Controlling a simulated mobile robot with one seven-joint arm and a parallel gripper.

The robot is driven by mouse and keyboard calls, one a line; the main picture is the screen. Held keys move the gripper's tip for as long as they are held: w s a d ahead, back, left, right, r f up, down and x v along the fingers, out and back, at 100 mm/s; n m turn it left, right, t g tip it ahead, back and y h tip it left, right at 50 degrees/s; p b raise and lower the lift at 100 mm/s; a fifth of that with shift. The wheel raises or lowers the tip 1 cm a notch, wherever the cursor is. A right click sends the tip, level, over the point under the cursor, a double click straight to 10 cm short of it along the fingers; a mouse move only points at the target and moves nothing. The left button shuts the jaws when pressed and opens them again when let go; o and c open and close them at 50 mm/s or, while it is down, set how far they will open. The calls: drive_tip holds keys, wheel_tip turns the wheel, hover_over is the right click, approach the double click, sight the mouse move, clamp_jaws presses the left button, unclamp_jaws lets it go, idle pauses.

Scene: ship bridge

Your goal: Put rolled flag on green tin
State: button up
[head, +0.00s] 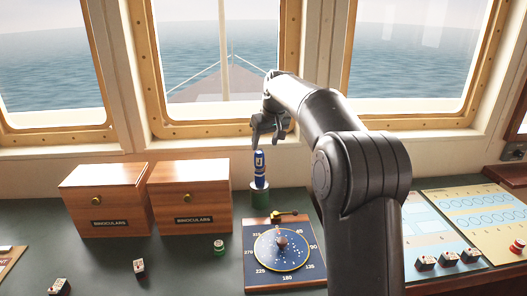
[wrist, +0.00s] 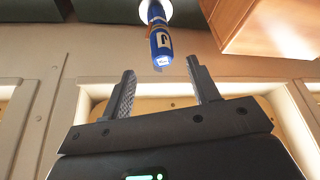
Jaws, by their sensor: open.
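The rolled flag (head: 260,170) is a small blue roll with a pale mark.
A small green-and-white item (head: 218,246) is on the dark counter. Charts (head: 470,220) lie at the right, and windows are behind.

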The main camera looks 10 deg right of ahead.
drive_tip(key=s+d+r+m+h, duration=0.1)
drive_tip(key=s+d+r, duration=0.1)
drive_tip(key=s, duration=0.9)
drive_tip(key=s+d+r+m, duration=0.1)
drive_tip(key=s+r, duration=0.2)
drive_tip(key=s, duration=0.9)
drive_tip(key=s+d+f, duration=0.1)
drive_tip(key=s+f, duration=0.2)
drive_tip(key=s, duration=0.4)
drive_tip(key=s+d+f+m+t, duration=0.1)
drive_tip(key=s+f, duration=0.3)
drive_tip(key=s, duration=0.4)
drive_tip(key=s+d+f+m, duration=0.1)
drive_tip(key=s+f, duration=0.3)
drive_tip(key=s, duration=0.3)
drive_tip(key=shift+s+d+f+h, duration=0.15)
drive_tip(key=shift+s+f+h, duration=0.1)
drive_tip(key=shift+h, duration=0.15)
drive_tip(key=shift+r, duration=0.1)
